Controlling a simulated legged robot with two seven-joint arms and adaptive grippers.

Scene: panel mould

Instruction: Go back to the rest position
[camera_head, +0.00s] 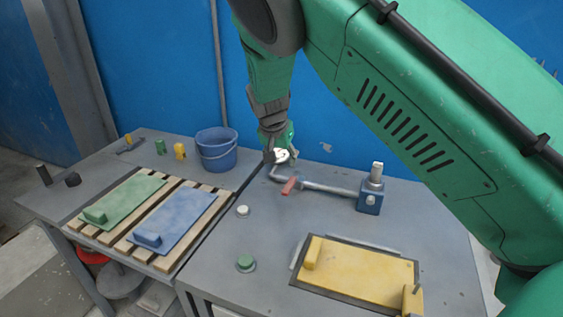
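My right gripper (279,156) hangs at the end of my green arm, near the back edge of the grey table. It is close to the bent end of a grey lever (328,188) with a red handle (291,186). I cannot tell whether it touches the lever, and its fingers are too small to read as open or shut. The lever runs to a blue block (370,197) on the right. A yellow panel (358,272) lies in a dark mould frame at the front right. My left gripper is not in view.
A green panel (123,200) and a blue panel (178,220) lie on a slatted wooden pallet (160,262). A blue bucket (217,150) stands behind them. A white button (242,211) and a green button (245,264) sit on the table. A blue wall closes the back.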

